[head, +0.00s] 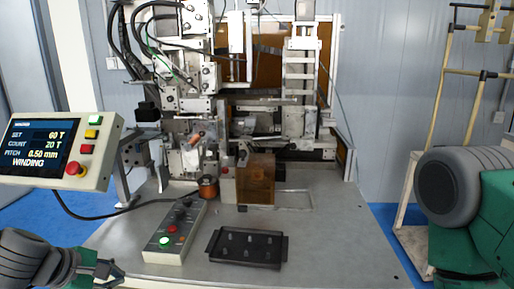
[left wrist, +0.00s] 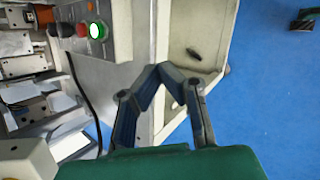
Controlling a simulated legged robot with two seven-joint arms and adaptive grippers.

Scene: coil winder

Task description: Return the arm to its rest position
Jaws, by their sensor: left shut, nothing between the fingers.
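My left gripper (head: 110,272) is at the lower left of the head view, by the front left edge of the machine table (head: 340,235). It is green and dark grey, and its fingers are shut with nothing between them. In the left wrist view the left gripper's fingers (left wrist: 158,72) come together in front of the pale table edge, with blue floor to the right. Part of my right arm (head: 460,190) shows at the right of the head view, but its gripper is outside the picture.
The coil winder (head: 300,110) stands at the back. A display panel (head: 60,150) reading WINDING is at the left. A control box (head: 175,232) with a lit green button and a black tray (head: 247,247) with small pegs are on the table. A wooden rack (head: 437,130) stands at the right.

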